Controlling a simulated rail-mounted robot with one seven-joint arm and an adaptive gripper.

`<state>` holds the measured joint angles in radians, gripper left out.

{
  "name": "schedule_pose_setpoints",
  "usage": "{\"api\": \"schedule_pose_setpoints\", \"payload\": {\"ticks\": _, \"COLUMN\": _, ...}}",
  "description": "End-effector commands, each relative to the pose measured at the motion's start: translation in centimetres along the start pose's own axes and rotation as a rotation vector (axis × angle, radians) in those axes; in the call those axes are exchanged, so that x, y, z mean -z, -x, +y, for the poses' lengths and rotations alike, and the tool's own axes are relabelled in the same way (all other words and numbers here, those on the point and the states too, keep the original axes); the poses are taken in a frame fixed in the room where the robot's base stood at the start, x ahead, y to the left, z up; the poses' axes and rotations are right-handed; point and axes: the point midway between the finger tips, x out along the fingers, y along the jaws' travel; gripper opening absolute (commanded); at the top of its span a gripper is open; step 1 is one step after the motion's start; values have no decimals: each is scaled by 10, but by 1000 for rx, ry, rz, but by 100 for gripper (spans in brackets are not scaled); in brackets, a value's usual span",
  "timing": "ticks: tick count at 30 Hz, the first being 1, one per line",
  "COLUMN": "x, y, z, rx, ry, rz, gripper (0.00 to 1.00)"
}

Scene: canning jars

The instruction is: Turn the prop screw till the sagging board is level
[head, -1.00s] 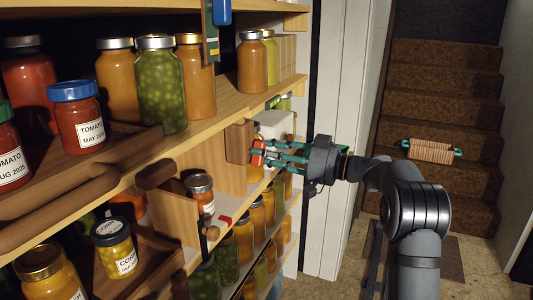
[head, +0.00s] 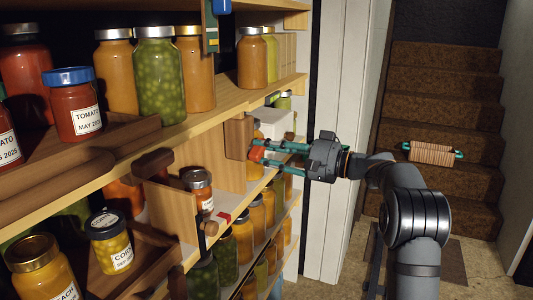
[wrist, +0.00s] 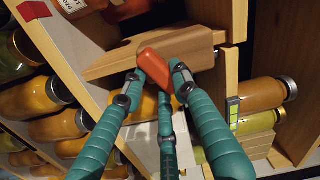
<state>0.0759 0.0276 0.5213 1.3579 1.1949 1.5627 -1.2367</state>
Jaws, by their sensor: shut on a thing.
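My gripper (head: 262,156) reaches in from the right at the end of the upper shelf. In the wrist view its teal fingers (wrist: 160,84) close around a small orange-red handle (wrist: 154,66), the prop screw's by its place. The handle also shows in the head view (head: 256,153). A wooden block (wrist: 165,50) lies right behind the handle; the screw's thread is hidden. The upper board (head: 215,108) bears several jars. A small yellow-green strip, perhaps a level (wrist: 233,112), is on a board edge beside the fingers. I cannot tell whether the board is level.
More jars fill the lower shelf. Stairs with a wound cord (head: 431,151) are at right.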

Motion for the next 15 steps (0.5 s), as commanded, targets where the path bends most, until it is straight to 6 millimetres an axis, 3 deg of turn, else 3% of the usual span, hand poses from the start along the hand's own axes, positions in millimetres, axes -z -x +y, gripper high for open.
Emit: {"api": "schedule_pose_setpoints", "payload": {"ticks": 15, "x": -4, "y": 0, "z": 2, "rx": -1, "ry": -491, "rz": -1, "gripper": 2}}
